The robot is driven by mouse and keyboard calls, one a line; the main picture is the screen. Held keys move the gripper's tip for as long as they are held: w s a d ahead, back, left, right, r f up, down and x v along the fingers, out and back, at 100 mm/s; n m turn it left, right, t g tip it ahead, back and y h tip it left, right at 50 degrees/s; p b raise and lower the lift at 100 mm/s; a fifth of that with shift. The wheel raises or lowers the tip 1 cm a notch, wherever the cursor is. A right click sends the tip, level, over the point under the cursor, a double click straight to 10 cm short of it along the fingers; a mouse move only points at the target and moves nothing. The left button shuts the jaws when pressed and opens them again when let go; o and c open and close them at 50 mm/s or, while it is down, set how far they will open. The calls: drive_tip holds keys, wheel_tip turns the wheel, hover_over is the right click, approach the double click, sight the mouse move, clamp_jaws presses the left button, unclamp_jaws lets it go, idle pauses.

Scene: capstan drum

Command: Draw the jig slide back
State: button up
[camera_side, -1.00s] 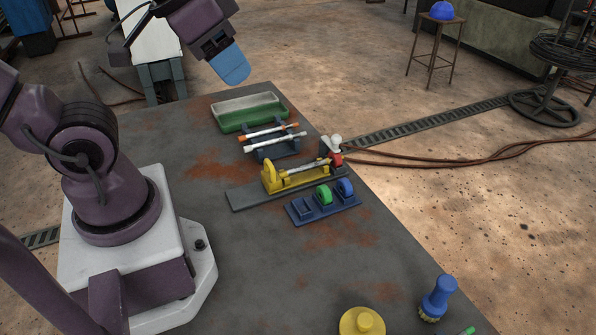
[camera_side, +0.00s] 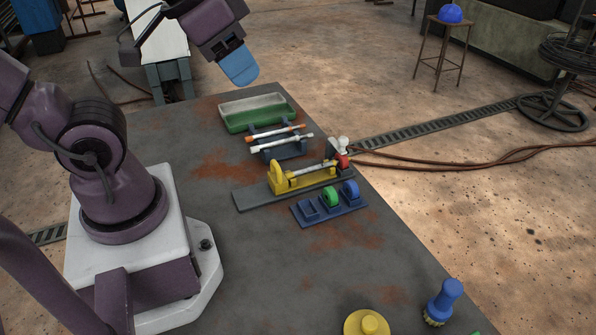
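The jig is a yellow cradle (camera_side: 277,181) on a long grey base plate (camera_side: 250,200) in the middle of the table. A pale rod (camera_side: 312,173) lies along the cradle. A red and white piece (camera_side: 342,157) stands at the right end of the jig. Which of these parts slides cannot be told. My gripper (camera_side: 241,68), with blue fingertips, hangs in the air above the far end of the table, well apart from the jig. Its fingers overlap from this side, so the gap between them is hidden.
A dark rack (camera_side: 283,149) with two rods and a green tray (camera_side: 258,114) lie behind the jig. A blue holder (camera_side: 329,212) with green and blue rolls is in front. A yellow round piece (camera_side: 367,325) and a blue brush (camera_side: 442,302) stand near the front. The table between is clear.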

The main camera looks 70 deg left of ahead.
drive_tip(key=w+a+f+n+g, duration=0.6)
drive_tip(key=w+f, duration=0.1)
drive_tip(key=f, duration=0.2)
drive_tip(key=n+g, duration=0.2)
drive_tip(key=n, duration=1)
approach(277, 165)
drive_tip(key=x, duration=0.9)
drive_tip(key=shift+c, duration=0.5)
